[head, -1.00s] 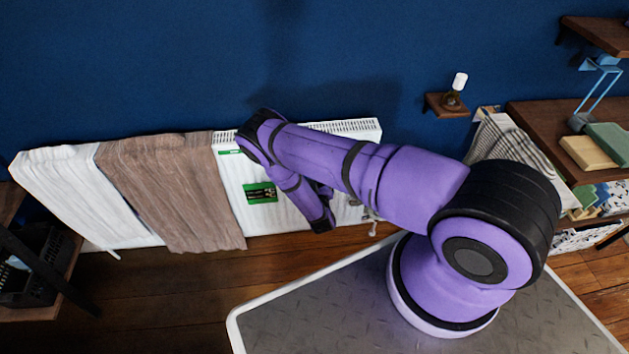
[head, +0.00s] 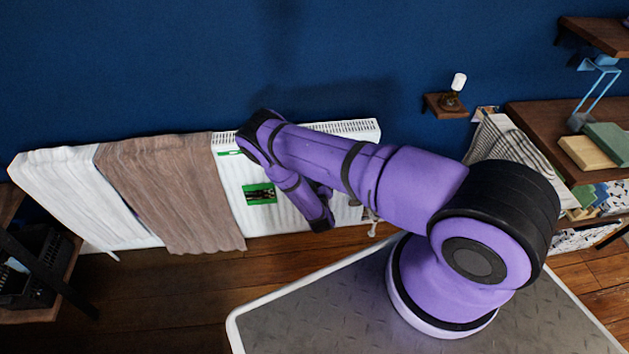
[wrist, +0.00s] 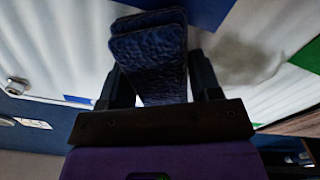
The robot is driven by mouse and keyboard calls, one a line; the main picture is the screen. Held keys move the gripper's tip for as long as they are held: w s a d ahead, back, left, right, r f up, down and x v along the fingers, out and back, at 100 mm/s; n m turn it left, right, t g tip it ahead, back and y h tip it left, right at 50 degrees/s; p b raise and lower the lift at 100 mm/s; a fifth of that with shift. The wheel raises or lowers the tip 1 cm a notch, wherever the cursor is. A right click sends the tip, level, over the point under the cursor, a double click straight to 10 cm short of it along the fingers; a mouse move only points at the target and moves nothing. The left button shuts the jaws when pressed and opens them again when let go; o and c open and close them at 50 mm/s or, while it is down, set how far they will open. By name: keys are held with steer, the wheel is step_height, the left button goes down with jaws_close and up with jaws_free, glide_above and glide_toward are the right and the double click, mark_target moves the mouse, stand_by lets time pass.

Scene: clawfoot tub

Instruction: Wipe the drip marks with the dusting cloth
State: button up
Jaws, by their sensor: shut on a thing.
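The dusting cloth (wrist: 155,60) shows in the wrist view as a dark blue, folded, textured pad. My gripper (wrist: 160,80) is shut on it, with a black finger on each side. The pad's far end is over a white surface. A blurred grey-brown smudge (wrist: 245,60) lies on that surface right of the cloth; I cannot tell whether it is a drip mark or a shadow. In the head view, a green-edged patch with dark marks (head: 260,194) is on the white radiator (head: 235,180). My arm hides the cloth and most of the gripper there.
A brown towel (head: 170,190) and a white towel (head: 75,195) hang over the radiator's left part. A small wall shelf (head: 445,106) holds a bottle (head: 457,85). A wooden shelf unit (head: 535,120) with folded cloths stands at the right. Wooden floor is bare below the radiator.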

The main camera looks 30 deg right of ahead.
steer(key=shift+w+d, duration=0.2)
steer(key=shift+w, duration=0.45)
stand_by(0.8)
steer(key=shift+a, duration=0.1)
steer(key=shift+w+a, duration=0.25)
steer(key=shift+a, duration=0.45)
steer(key=shift+w+a, duration=0.2)
steer(key=shift+a, duration=0.55)
steer(key=shift+w+a, duration=0.25)
steer(key=shift+a, duration=0.45)
steer(key=shift+w+a, duration=0.25)
steer(key=shift+a, duration=0.5)
steer(key=shift+w+a, duration=0.25)
steer(key=shift+a, duration=0.55)
steer(key=shift+w+a, duration=0.25)
steer(key=shift+a, duration=0.5)
steer(key=shift+w+a, duration=0.25)
steer(key=shift+a, duration=0.5)
steer(key=shift+w+a, duration=0.25)
steer(key=shift+a, duration=0.5)
steer(key=shift+w+a, duration=0.25)
steer(key=shift+a, duration=0.5)
steer(key=shift+a, duration=0.1)
